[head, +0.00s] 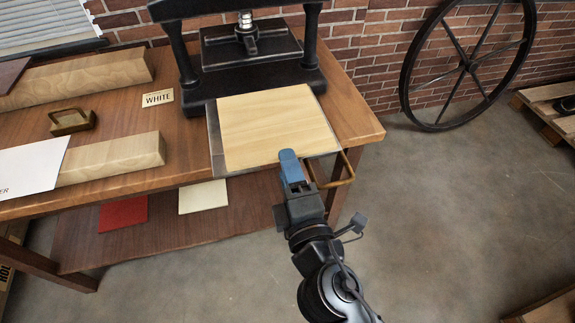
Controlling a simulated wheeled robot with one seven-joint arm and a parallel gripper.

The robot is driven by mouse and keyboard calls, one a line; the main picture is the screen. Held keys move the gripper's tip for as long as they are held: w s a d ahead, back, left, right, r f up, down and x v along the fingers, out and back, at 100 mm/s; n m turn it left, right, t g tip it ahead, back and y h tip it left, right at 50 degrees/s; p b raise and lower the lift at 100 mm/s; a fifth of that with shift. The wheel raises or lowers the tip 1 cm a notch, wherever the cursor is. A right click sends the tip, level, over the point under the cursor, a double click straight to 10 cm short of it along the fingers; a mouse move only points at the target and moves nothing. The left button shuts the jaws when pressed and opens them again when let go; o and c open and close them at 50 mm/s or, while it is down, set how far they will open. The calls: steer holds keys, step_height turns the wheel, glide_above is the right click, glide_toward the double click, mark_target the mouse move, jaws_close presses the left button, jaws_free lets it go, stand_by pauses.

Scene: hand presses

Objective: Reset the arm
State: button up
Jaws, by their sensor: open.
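My arm (322,262) reaches up from the bottom right of the head view. My gripper (290,165) is at its end, open, and no object shows in it. Its blue fingertip overlaps the front edge of the press bed in the picture; I cannot tell whether it touches. The black hand press (250,75) stands at the back of the wooden table (190,135). A pale wooden board (275,125) lies on its bed, which sticks out toward me. A brass-coloured handle (343,172) sits at the bed's front right, just right of my gripper.
A red sheet (123,213) and a cream sheet (203,197) lie on the lower shelf.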

steer(key=shift+b+v, duration=0.5)
steer(key=shift+v, duration=1.45)
steer(key=s+d+f+m+g+h, duration=0.1)
steer(key=s+d+f+m, duration=0.1)
steer(key=s+d+m, duration=0.35)
steer(key=s+d+f+m+g, duration=0.1)
steer(key=s+d+f+m, duration=0.15)
steer(key=s+d, duration=0.5)
steer(key=s+d+r+m+h, duration=0.2)
steer(key=s+d+r+m, duration=0.2)
steer(key=s+m, duration=0.2)
steer(key=s+d+r+m+h, duration=0.2)
steer(key=s+m, duration=0.5)
steer(key=s, duration=0.4)
steer(key=shift+d+r+g, duration=0.3)
steer(key=shift+d+r, duration=0.55)
steer(key=shift+r, duration=0.1)
steer(key=shift+c, duration=0.2)
